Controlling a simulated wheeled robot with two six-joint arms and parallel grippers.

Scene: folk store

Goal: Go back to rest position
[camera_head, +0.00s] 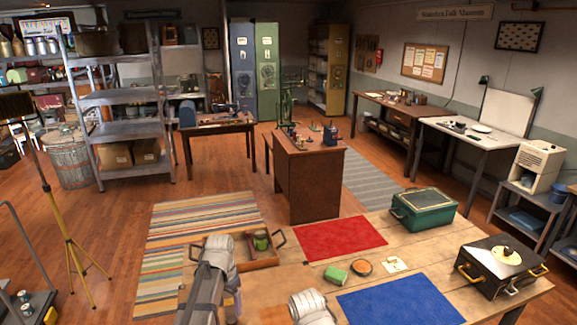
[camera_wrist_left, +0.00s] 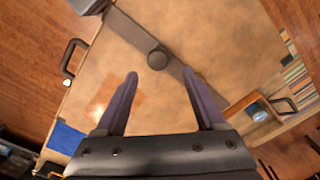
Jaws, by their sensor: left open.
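My left arm rises from the bottom of the head view beside the wooden tray, and its gripper (camera_head: 234,303) hangs low near the table's front edge, partly hidden by the arm. In the left wrist view the two purple fingers (camera_wrist_left: 160,73) are spread apart with nothing between them.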

